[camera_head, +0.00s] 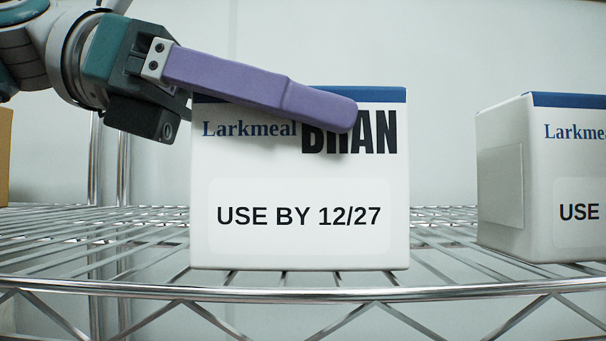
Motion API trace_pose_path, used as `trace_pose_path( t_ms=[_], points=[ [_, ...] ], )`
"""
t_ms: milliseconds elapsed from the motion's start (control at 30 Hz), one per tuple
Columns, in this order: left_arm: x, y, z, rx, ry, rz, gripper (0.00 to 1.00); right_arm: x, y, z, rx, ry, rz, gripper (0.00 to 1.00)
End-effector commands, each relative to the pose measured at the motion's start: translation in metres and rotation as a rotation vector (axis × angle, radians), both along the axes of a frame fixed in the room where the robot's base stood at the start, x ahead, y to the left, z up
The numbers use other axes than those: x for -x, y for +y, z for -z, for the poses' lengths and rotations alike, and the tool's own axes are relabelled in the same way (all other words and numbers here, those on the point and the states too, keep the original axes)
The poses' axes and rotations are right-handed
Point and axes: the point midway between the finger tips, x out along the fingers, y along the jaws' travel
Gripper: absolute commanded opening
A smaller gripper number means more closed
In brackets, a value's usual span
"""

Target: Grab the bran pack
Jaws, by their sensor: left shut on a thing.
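The bran pack (300,245) is a white box with a blue top band, the words "Larkmeal BRAN" and "USE BY 12/27". It is upright in the middle of the view, at the front of the wire shelf. My left gripper (338,112) comes in from the upper left and is shut on the bran pack. One long purple finger lies slanting across the upper front face, covering part of the lettering. The other finger is hidden by the box. I cannot tell whether the box's base touches the wires. My right gripper is not in view.
A second white Larkmeal box (500,210) stands at the right, cut off by the picture edge, with a gap between it and the bran pack. A tan object (5,155) shows at the far left. The wire shelf (300,290) has a metal front rail.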

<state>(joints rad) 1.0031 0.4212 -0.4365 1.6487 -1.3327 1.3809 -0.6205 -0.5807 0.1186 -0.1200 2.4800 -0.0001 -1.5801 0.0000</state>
Motion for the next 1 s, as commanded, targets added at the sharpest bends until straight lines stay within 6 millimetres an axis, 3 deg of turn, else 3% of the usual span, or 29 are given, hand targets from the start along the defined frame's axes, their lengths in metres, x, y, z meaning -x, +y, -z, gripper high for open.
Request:
trace_pose_path(
  t_ms=[133,667,767,1000],
  points=[
    [0.0,0.0,0.0,0.0,0.0,-0.001,0.0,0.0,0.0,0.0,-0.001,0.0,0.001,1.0],
    [-0.001,0.0,-0.01,0.004,-0.004,-0.001,0.0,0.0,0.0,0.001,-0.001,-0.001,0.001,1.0],
    [0.0,0.0,-0.022,0.003,-0.008,-0.001,0.0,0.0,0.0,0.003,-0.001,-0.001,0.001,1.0],
    [0.0,0.0,-0.073,0.004,-0.008,-0.001,0.0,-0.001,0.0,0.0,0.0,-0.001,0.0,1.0]
  ],
)
